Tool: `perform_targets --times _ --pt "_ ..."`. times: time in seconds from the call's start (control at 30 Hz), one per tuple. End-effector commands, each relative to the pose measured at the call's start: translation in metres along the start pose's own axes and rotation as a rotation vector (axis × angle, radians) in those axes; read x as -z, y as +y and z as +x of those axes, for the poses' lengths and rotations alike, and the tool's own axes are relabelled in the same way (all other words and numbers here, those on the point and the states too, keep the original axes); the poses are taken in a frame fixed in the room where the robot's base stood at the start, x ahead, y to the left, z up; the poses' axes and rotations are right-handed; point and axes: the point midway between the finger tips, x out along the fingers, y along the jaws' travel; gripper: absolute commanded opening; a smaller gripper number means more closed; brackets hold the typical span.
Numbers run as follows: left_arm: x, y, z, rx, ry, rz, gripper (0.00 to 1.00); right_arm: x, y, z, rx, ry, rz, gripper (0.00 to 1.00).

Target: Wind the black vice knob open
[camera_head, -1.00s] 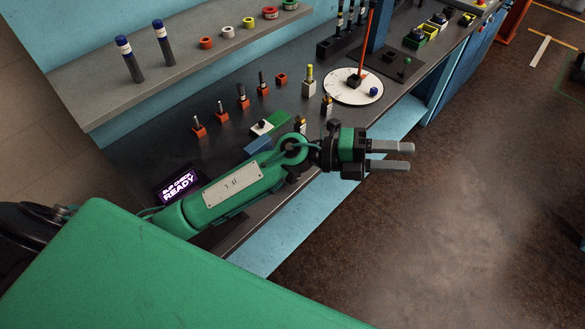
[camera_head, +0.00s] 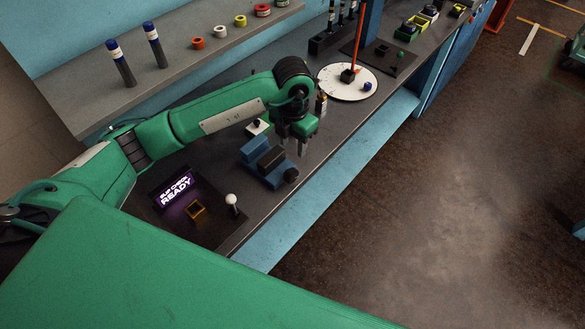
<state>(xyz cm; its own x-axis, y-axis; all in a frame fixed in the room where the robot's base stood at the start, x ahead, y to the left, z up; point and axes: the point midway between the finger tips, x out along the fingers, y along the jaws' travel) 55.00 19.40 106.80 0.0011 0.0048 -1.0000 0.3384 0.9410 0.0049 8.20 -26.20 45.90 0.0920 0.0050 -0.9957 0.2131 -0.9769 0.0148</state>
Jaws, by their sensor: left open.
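The blue vice (camera_head: 253,149) stands on the dark bench top in the middle of the view. Its black knob (camera_head: 291,175) sits at its right end, on the side towards the bench's front edge. My left gripper (camera_head: 292,147) points down, just beyond and above the knob. Its two grey fingers are apart with nothing seen between them. The fingers look clear of the knob, but their exact height is hard to judge. My right gripper is not in view.
A lit READY screen (camera_head: 176,190), a small brass-coloured square frame (camera_head: 196,210) and a white-topped lever (camera_head: 232,202) are nearer. A white dial (camera_head: 335,84) with a red rod lies farther right. My left arm hides part of the bench. Floor at right is open.

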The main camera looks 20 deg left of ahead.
Motion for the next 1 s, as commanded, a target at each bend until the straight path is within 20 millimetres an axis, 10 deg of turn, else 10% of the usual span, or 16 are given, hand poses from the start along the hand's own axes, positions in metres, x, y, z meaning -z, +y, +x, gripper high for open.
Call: perform_targets --times 0.53,1.0 --pt "0.001 -0.002 0.103 0.004 0.002 0.002 0.43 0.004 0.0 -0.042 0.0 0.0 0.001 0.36" --pt "0.0 -0.002 0.123 0.004 -0.001 0.003 0.43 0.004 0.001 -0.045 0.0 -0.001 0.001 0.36"
